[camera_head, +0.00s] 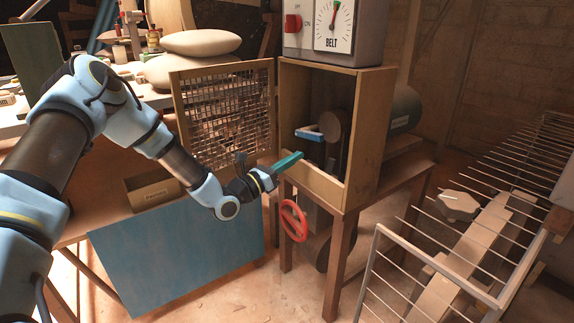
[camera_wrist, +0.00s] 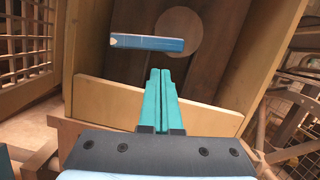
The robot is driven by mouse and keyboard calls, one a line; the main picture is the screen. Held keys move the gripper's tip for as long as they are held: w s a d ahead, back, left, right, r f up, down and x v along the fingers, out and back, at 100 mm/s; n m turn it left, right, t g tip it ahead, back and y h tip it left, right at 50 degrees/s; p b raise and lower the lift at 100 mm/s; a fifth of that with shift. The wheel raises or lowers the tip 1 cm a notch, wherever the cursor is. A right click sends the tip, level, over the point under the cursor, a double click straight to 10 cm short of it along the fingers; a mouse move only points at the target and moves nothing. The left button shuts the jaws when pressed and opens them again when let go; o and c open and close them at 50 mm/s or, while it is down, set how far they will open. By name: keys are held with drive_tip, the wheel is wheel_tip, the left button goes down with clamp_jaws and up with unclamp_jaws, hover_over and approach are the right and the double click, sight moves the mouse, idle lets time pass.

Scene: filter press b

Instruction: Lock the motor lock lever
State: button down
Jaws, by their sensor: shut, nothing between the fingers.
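The lever with a blue handle (camera_head: 309,133) sits inside an open wooden cabinet (camera_head: 364,130), beside a round dark part (camera_head: 335,126). In the wrist view the blue handle (camera_wrist: 147,42) lies nearly level across the upper middle, in front of a brown disc (camera_wrist: 180,33). I take it to be the motor lock lever; no label shows. My gripper (camera_head: 300,156) has teal fingers, closed together and empty, at the cabinet's open front. In the wrist view the fingertips (camera_wrist: 160,72) point into the cabinet, below the handle and apart from it.
A mesh door (camera_head: 222,112) stands open at the cabinet's left. A low front board (camera_wrist: 155,105) crosses the opening below. A red handwheel (camera_head: 293,220) is underneath, and a control box with a BELT dial (camera_head: 334,27) sits on top. A metal rack (camera_head: 480,220) stands at right.

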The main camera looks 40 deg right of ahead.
sight(309, 135)
drive_tip(key=shift+b+x, duration=0.3)
drive_tip(key=shift+x, duration=2.35)
drive_tip(key=shift+r, duration=0.1)
drive_tip(key=shift+r+n+p, duration=0.15)
drive_tip(key=shift+n+p, duration=0.25)
drive_tip(key=shift+p, duration=0.35)
